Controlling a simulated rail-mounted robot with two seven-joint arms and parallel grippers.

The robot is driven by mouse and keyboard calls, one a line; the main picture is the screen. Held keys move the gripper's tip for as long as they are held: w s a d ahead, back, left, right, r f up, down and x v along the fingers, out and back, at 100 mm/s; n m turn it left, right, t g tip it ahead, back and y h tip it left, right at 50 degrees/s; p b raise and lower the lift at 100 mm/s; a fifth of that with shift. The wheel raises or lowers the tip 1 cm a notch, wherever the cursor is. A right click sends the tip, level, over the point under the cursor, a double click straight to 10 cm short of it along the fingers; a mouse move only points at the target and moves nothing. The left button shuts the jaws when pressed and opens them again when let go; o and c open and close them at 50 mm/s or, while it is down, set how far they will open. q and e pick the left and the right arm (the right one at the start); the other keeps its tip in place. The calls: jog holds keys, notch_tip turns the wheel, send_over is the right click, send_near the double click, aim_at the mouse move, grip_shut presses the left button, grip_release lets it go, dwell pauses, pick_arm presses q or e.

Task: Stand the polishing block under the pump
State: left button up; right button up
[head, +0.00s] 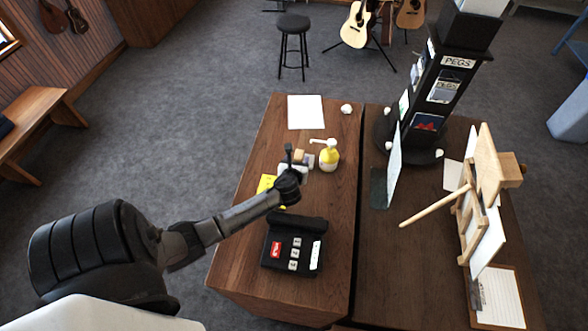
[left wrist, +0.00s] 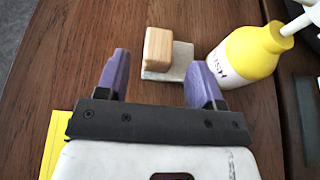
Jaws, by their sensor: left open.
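The polishing block (left wrist: 158,47) is a light wooden piece with a flat pale grey pad (left wrist: 178,64) against it; I cannot tell if the two are joined. It lies on the brown table, and shows small in the head view (head: 299,156). The pump bottle (head: 329,157), yellow with a white label and white pump head, stands upright just right of it; in the left wrist view its body (left wrist: 240,58) is beside the right finger. My left gripper (left wrist: 160,82) is open and empty, its purple fingers short of the block, which lies ahead between them. My right gripper is not in view.
A yellow paper (head: 266,183) lies left of the gripper. The right table holds a black pegs stand (head: 436,95) and a wooden easel (head: 466,205).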

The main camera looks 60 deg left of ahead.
pick_arm(q)
jog(key=v, duration=0.6)
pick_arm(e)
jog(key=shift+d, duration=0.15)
pick_arm(q)
jog(key=shift+d, duration=0.1)
